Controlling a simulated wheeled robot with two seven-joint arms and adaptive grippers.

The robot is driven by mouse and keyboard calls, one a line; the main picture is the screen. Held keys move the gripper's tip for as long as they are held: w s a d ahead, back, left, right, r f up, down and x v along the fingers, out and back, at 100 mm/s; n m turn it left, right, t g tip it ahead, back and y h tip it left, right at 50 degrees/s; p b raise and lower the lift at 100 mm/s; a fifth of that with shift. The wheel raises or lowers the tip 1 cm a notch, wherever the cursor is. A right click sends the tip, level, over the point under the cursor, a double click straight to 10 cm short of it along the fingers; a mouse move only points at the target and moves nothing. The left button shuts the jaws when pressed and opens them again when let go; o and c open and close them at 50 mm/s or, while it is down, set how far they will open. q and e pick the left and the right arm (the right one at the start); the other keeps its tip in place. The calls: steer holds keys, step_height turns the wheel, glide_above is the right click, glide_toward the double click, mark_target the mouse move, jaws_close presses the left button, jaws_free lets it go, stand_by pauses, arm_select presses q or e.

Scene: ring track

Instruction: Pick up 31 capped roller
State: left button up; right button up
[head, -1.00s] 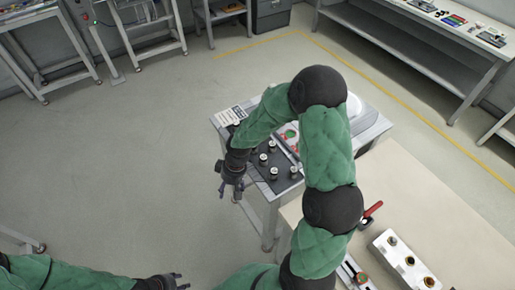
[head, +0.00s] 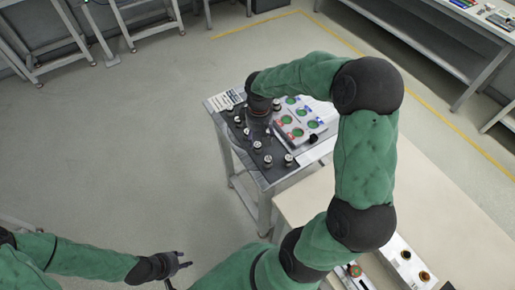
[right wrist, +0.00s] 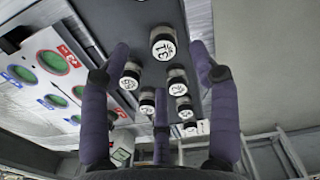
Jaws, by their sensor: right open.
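The roller marked 31 (right wrist: 163,43) has a white cap with black print and shows at the top middle of the right wrist view, ahead of and between my spread fingers. My right gripper (right wrist: 160,66) is open, with its purple fingers apart and nothing between them. In the head view the right gripper (head: 258,126) is over the dark mat (head: 276,172), partly hidden by its own wrist. The numbers are too small to read in the head view, so I cannot tell which roller is 31 there. My left gripper (head: 180,263) is low at the left, away from the rollers.
Several other capped rollers (right wrist: 177,82) stand close by on the mat. A white board with green round spots (head: 299,132) lies beside the mat. A beige table (head: 440,215) with a metal block (head: 405,262) is at the right. The floor at the left is clear.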

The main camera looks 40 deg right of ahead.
mark_target(258, 144)
steer(key=f, duration=0.2)
steer(key=f+b, duration=0.1)
steer(key=f, duration=0.1)
steer(key=f+b, duration=0.1)
steer(key=shift+w+a+f, duration=0.15)
steer(key=shift+w+f, duration=0.1)
steer(key=shift+f, duration=0.15)
steer(key=shift+r, duration=0.1)
jaws_close()
